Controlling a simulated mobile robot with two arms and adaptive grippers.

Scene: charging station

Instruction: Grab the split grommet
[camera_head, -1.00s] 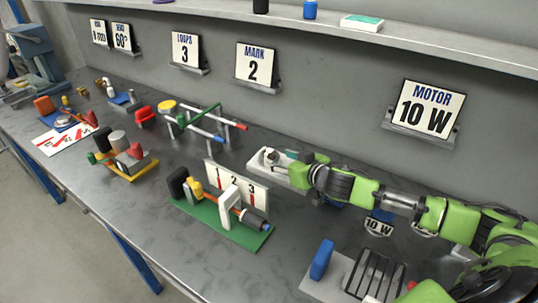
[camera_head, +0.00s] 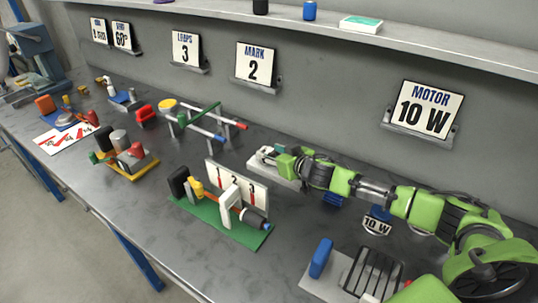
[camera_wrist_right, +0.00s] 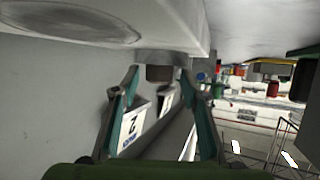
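My right gripper (camera_head: 270,156) is at the white block (camera_head: 282,182) near the wall, at the middle of the head view. My gripper partly hides the top of the white block in the head view. My left gripper is not in view.
A green-based fixture (camera_head: 207,217) with a numbered plate stands left of my arm. A grey panel with a blue block (camera_head: 320,258) lies at the front. Signs hang on the wall, including a "10 W" motor sign (camera_head: 425,108). Bare bench (camera_head: 145,215) shows front left.

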